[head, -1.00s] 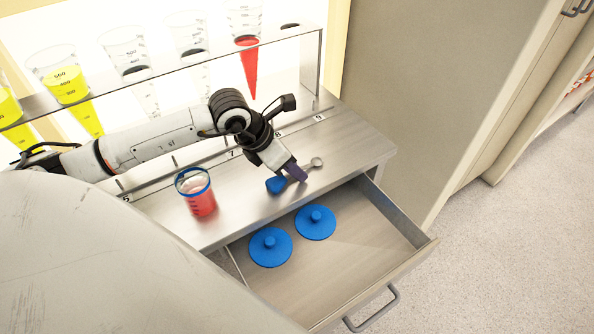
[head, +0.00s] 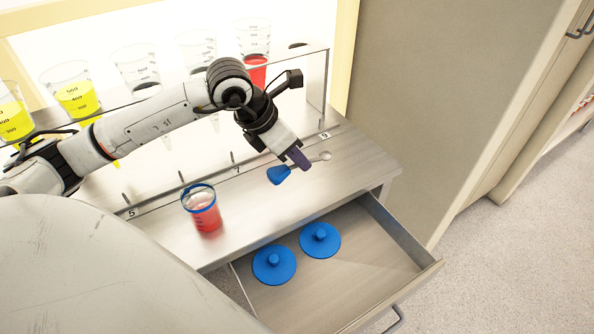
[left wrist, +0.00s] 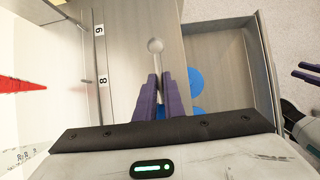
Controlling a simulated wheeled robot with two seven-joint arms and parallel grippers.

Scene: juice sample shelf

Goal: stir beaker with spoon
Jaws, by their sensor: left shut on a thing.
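The spoon shows in the head view with a blue wide end (head: 279,175) and a round grey end (head: 325,156). My left gripper (head: 302,163) is shut on its middle and holds it just above the counter. In the left wrist view the grey end (left wrist: 155,46) sticks out beyond the purple fingers (left wrist: 159,90), and the blue end is mostly hidden between them. The beaker (head: 205,214), clear with a blue rim and red liquid, stands upright on the counter, left of the spoon. My right gripper (left wrist: 304,72) shows at the right edge of the left wrist view, fingers apart and empty.
An open drawer (head: 385,268) below the counter holds two blue lids (head: 274,265) (head: 320,240). A rack (head: 316,90) at the back holds several cups, some with yellow or red liquid. A tall cabinet (head: 435,90) stands at the right. The counter (head: 350,175) is mostly clear.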

